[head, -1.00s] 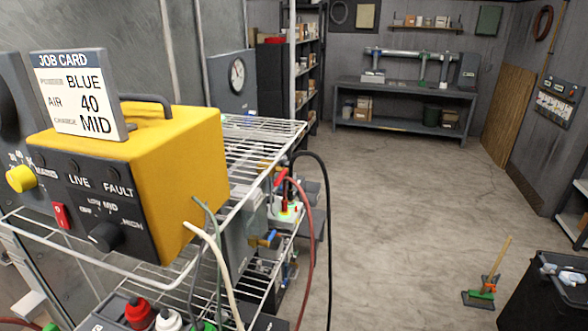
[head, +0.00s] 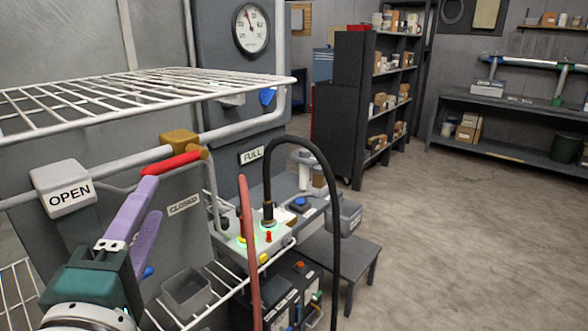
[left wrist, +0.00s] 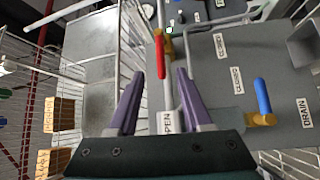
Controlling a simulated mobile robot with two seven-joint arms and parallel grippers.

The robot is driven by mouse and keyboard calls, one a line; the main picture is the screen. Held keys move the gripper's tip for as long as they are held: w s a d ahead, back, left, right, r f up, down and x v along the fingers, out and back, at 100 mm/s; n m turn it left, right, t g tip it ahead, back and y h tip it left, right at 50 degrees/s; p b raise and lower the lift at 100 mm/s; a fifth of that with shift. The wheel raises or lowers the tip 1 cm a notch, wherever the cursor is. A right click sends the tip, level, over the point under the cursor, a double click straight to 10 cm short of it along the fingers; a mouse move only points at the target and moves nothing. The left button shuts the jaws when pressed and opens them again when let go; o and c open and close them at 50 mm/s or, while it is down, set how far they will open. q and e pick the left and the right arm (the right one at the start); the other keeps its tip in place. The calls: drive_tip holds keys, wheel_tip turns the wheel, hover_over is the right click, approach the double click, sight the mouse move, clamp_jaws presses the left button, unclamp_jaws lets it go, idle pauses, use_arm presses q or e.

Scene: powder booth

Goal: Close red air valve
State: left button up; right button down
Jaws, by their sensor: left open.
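The red air valve has a red lever (head: 172,164) on a brass body (head: 180,142), set on a grey pipe. The lever lies roughly along the pipe, its free end towards the OPEN label (head: 68,192); a CLOSED label (head: 184,205) is below right. My left gripper (head: 152,198), with purple fingers, is open and empty just short of the lever's free end. In the left wrist view the red lever (left wrist: 160,58) lies ahead, between the lines of the open fingers (left wrist: 158,75). I cannot tell whether a finger touches it. My right gripper is not in view.
A white wire shelf (head: 150,92) hangs above the valve. A red hose (head: 250,255) and a black hose (head: 335,210) stand to the right. The floor (head: 430,240) at right is clear.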

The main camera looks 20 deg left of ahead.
sight(166, 170)
use_arm(q)
drive_tip(key=x, duration=0.3)
drive_tip(key=p+x, duration=0.1)
drive_tip(key=x, duration=0.6)
drive_tip(key=shift+s+a+p, duration=0.2)
drive_tip(key=shift+a+p, duration=0.05)
drive_tip(key=shift+p, duration=0.1)
clamp_jaws()
idle(0.9)
